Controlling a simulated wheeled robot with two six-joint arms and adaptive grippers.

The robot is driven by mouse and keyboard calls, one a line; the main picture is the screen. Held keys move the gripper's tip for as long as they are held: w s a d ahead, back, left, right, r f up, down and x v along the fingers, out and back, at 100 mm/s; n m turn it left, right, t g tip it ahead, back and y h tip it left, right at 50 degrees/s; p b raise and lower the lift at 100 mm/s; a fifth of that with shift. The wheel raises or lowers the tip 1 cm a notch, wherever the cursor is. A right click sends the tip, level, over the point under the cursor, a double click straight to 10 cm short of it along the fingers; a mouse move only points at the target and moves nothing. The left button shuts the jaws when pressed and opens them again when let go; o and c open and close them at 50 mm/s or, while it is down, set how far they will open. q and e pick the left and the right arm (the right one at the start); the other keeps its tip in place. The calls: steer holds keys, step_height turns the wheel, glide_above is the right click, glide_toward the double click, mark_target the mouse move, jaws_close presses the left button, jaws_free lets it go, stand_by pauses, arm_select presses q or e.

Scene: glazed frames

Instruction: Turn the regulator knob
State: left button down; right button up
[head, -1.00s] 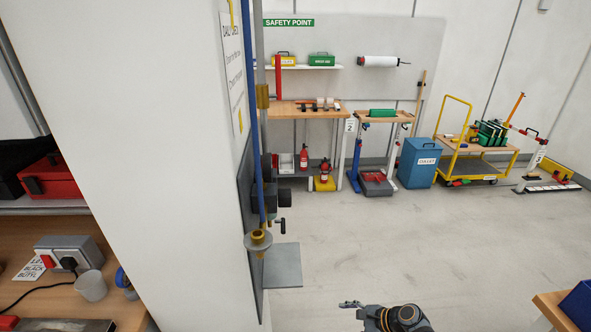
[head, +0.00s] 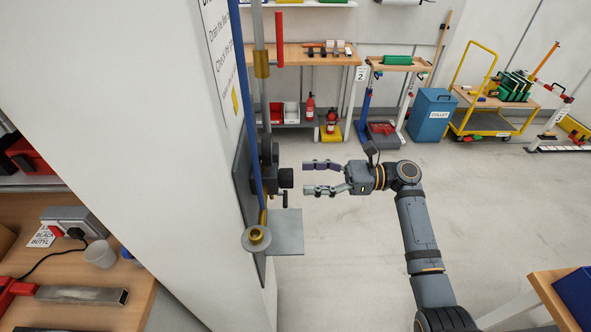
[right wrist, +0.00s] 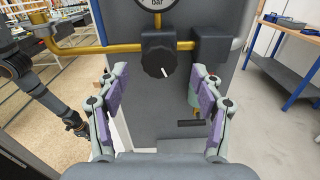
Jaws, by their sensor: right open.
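The regulator knob (head: 286,178) is dark and round and sticks out from a black regulator body beside the white pillar. In the right wrist view the knob (right wrist: 159,58) faces me, with a white mark pointing down and slightly right. My right gripper (head: 306,178) is open and empty, just right of the knob and level with it, with a gap between. In the right wrist view its fingers (right wrist: 161,76) stand either side of the knob, not touching it. A dark arm, apparently my left, shows at the left there; its gripper (right wrist: 76,128) is too small to read.
A gauge marked "bar" (right wrist: 157,4) sits above the knob, with a yellow pipe (right wrist: 85,48) alongside. Below are a small dark handle (right wrist: 190,123) and a grey plate (head: 284,232) with a brass funnel-like cup (head: 257,239). The floor right of the pillar is open.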

mark_target(286, 179)
arm_select(q)
steer(key=shift+w+r+p, duration=0.55)
steer(key=shift+w+r, duration=0.3)
steer(key=shift+r, duration=0.15)
arm_select(e)
steer(key=a, duration=0.4)
steer(key=shift+a, duration=0.1)
steer(key=c, duration=1.1)
arm_select(q)
steer(key=shift+s+f, duration=0.1)
steer(key=shift+s, duration=0.1)
arm_select(e)
steer(key=shift+c, duration=0.2)
